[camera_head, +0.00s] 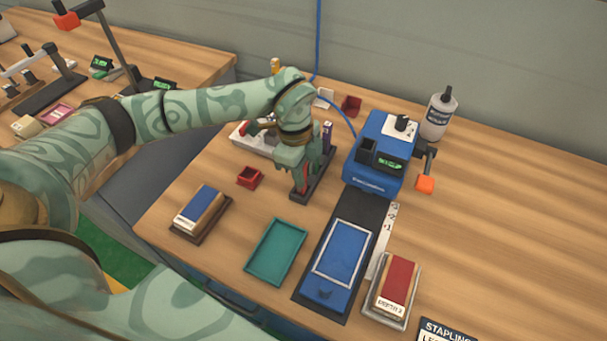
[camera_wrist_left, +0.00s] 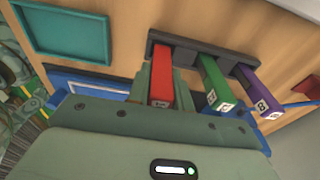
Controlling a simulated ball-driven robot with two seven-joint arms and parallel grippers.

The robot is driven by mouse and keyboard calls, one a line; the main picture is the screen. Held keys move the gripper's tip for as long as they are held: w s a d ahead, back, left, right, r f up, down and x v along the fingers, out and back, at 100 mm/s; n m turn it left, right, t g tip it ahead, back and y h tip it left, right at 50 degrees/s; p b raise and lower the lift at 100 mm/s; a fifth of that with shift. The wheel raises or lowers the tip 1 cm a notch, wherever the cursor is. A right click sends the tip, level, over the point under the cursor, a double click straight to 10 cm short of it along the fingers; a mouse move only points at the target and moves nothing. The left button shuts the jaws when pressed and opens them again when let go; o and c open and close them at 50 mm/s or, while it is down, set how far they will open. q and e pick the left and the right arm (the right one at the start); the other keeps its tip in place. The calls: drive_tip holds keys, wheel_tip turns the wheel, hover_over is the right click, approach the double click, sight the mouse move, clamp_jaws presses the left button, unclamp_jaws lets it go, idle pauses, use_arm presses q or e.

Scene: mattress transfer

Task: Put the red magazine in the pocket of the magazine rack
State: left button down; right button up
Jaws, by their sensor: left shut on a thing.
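The dark magazine rack (camera_head: 319,187) stands on the bench left of the blue machine, and it shows at the top of the left wrist view (camera_wrist_left: 192,50). My left gripper (camera_head: 303,172) is over its near end, with its fingers shut on the red magazine (camera_wrist_left: 161,85). The red magazine lines up with the rack's end pocket and its far end meets the rack; how deep it sits I cannot tell. A green magazine (camera_wrist_left: 216,85) and a purple magazine (camera_wrist_left: 261,88) stand in the rack beside it. My right gripper is not in view.
The blue machine (camera_head: 364,181) stands close right of the rack, with a white bottle (camera_head: 439,115) behind. A small red bin (camera_head: 249,177), a teal tray (camera_head: 276,252) and a blue-topped block (camera_head: 200,210) lie nearer. The bench's right side is mostly clear.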

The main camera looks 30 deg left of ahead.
use_arm(q)
drive_tip(key=shift+f, duration=0.65)
drive_tip(key=shift+r, duration=0.15)
drive_tip(key=c, duration=1.3)
unclamp_jaws()
drive_tip(key=shift+o, duration=0.2)
wheel_tip(320, 180, up, 12)
drive_tip(key=a+p, duration=0.1)
drive_tip(key=p, duration=0.2)
drive_tip(key=shift+a, duration=0.2)
